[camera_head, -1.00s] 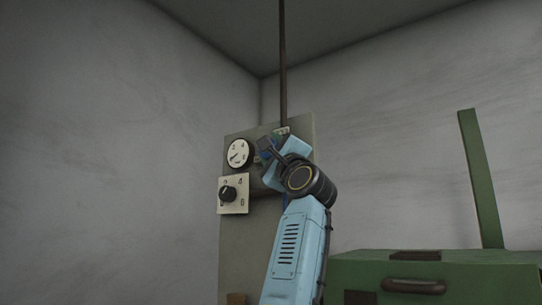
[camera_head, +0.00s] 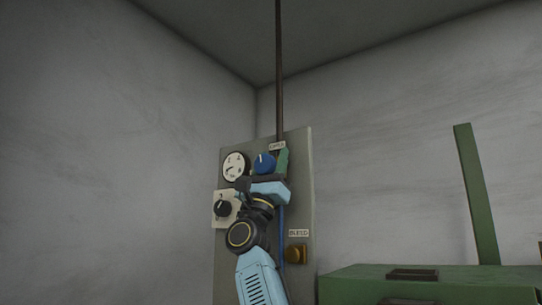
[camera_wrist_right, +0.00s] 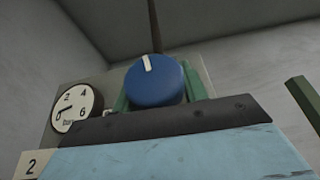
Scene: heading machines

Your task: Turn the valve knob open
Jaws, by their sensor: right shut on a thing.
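The blue round knob (camera_head: 264,161) is on the upper part of a grey panel (camera_head: 300,200). It also shows in the right wrist view (camera_wrist_right: 155,84), where its white mark points up and slightly left. My right gripper (camera_head: 267,167) reaches up from below and is shut on the blue knob. Its green fingers stand on either side of the knob in the wrist view, with the dark gripper body hiding the knob's lower edge. My left gripper is not in view.
A white dial gauge (camera_head: 236,167) sits left of the blue knob. Below it is a black selector knob (camera_head: 222,208) on a pale plate. A brass fitting (camera_head: 297,253) sits under a BLEED label. A green cabinet (camera_head: 440,275) stands at the lower right. A pipe (camera_head: 279,80) rises above the panel.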

